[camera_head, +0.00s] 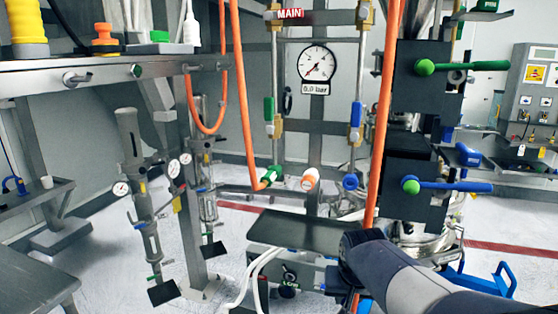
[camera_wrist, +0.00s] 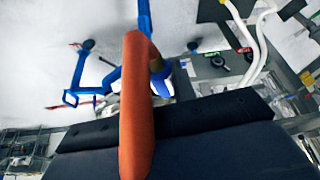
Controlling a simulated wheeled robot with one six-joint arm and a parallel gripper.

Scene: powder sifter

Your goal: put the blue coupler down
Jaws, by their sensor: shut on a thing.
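The blue coupler (camera_wrist: 160,80) shows in the wrist view, partly hidden behind an orange hose (camera_wrist: 137,120) that passes close to the camera. My gripper (camera_wrist: 165,98) is shut on the coupler; its dark body fills the bottom of that view, and its fingertips are mostly covered. In the head view, my arm comes in from the lower right and hides the coupler and the fingers. An orange hose (camera_head: 382,100) hangs from above down to my wrist there. I cannot tell whether the coupler touches any surface.
A panel with a pressure gauge (camera_head: 317,63) stands ahead, with a blue fitting (camera_head: 350,182) and a green fitting (camera_head: 270,176) low on it. A dark plate (camera_head: 310,232) lies left of my wrist. A blue tubular frame (camera_head: 497,278) stands at the lower right.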

